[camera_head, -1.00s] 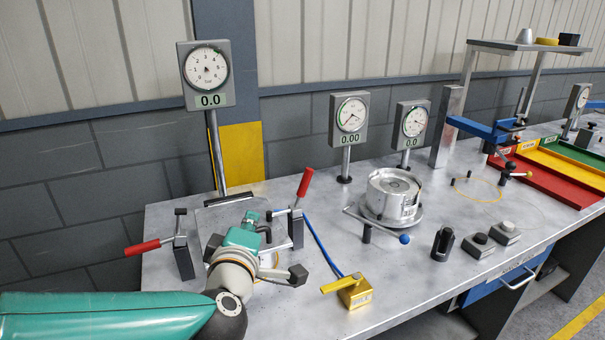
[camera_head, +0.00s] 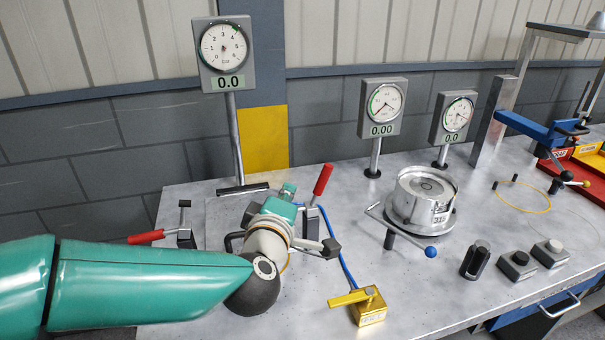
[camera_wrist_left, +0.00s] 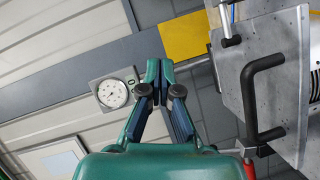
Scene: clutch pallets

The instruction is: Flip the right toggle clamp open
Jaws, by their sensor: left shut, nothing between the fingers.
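The right toggle clamp has a red handle (camera_head: 322,180) that stands up, leaning slightly right, in the head view. Its base is partly hidden behind my left wrist. The left toggle clamp has a red handle (camera_head: 146,237) lying nearly flat, pointing left. My left gripper (camera_head: 288,190) is over the fixture between the clamps, just left of the right handle and apparently apart from it. In the left wrist view its fingers (camera_wrist_left: 158,72) are together and empty. That view also shows a plate with a black handle (camera_wrist_left: 258,95). My right gripper is not in view.
A dial gauge on a post (camera_head: 222,55) stands behind the fixture. A yellow block with a lever (camera_head: 370,308) sits at front right, with a blue cable behind it. A round metal part (camera_head: 425,195) on a stand and a rod with a blue ball (camera_head: 430,252) are further right.

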